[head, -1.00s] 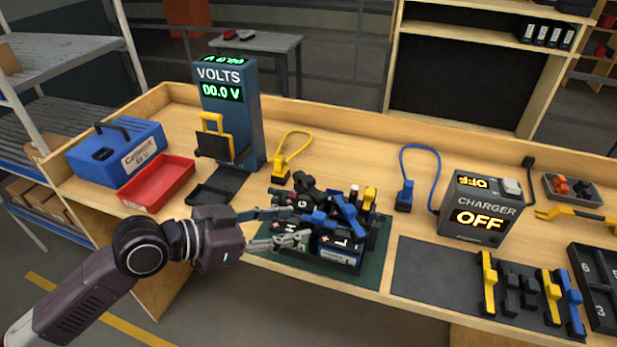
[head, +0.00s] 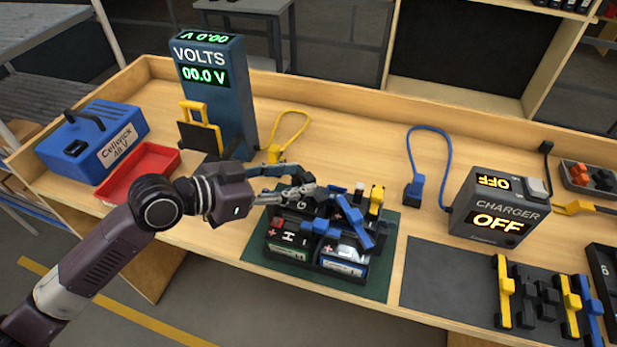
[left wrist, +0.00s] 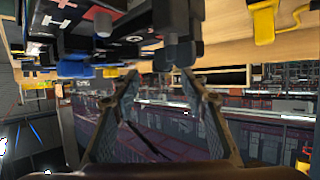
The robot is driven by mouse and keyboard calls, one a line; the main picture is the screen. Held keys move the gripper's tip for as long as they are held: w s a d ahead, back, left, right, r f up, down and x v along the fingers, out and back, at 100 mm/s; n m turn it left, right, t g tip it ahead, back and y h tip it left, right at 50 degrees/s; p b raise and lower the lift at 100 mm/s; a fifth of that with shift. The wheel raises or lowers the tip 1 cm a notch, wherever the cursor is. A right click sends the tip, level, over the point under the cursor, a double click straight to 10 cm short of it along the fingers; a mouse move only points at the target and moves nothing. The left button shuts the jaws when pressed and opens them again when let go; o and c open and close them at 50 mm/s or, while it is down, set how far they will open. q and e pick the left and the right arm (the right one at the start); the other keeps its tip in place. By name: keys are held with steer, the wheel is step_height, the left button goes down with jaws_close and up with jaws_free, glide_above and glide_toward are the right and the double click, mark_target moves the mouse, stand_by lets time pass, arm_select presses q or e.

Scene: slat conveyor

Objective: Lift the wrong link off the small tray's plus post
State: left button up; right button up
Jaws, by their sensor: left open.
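A small black tray of battery cells (head: 290,239) stands on a green mat (head: 378,280). Blue links (head: 352,224) and a yellow link (head: 376,199) lie over the cells. A dark link (left wrist: 182,48) shows in the left wrist view, just ahead of my fingertips. My left gripper (head: 288,181) is at the tray's back left, its fingers open and reaching right toward the dark link. The fingers hide part of that link and its post in the head view, and I cannot tell whether they touch it.
The blue volt meter (head: 216,95) stands behind my left wrist. A yellow cable loop (head: 289,140) lies behind the tray. The charger (head: 497,207) reads OFF at the right, near a dark mat (head: 445,283) with spare links. A red bin (head: 138,170) is at the left.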

mark_target(310, 175)
arm_select(q)
steer(key=shift+w+d+p, duration=0.25)
steer(key=shift+d+p, duration=0.05)
steer(key=shift+d, duration=0.1)
steer(key=p+x, duration=0.1)
steer(key=x, duration=0.2)
steer(key=shift+w+d+f+p, duration=0.1)
steer(key=shift+w+f+p, duration=0.15)
steer(key=shift+w+p, duration=0.15)
steer(key=shift+w+d+f, duration=0.1)
steer(key=shift+d+f, duration=0.15)
steer(key=shift+d, duration=0.1)
jaws_close()
arm_select(e)
steer(key=r, duration=0.1)
steer(key=w+r, duration=0.1)
steer(key=shift+r, duration=0.35)
arm_select(q)
steer(key=shift+r, duration=0.1)
